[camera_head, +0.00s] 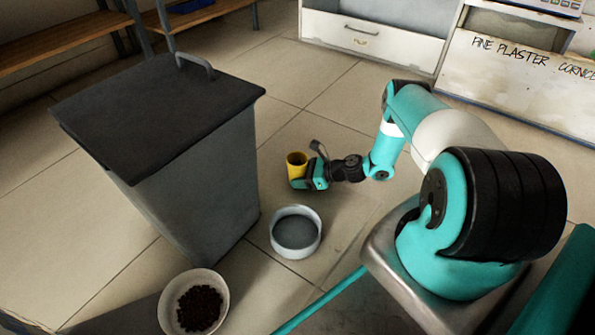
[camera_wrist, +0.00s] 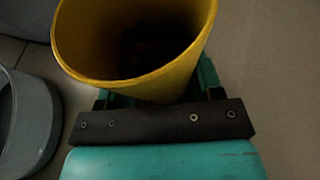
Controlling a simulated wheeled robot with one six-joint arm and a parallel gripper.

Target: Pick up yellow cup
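The yellow cup (camera_head: 297,169) is at the end of my arm in the head view, between the dark bin and my wrist. In the wrist view the yellow cup (camera_wrist: 130,72) fills the upper middle, its open mouth facing the camera. Its inside is dark, with faint reddish bits at the bottom. My gripper (camera_head: 303,180) has its teal fingers on both sides of the cup, and they look closed against its wall. The fingertips (camera_wrist: 157,85) are partly hidden behind the cup. I cannot tell whether the cup's base touches the floor.
A grey bowl (camera_head: 296,250) sits on the tiled floor just below the cup. A white bowl of dark pellets (camera_head: 222,307) stands at lower left. A tall lidded bin (camera_head: 205,190) is close on the left. White cabinets (camera_head: 372,38) line the back.

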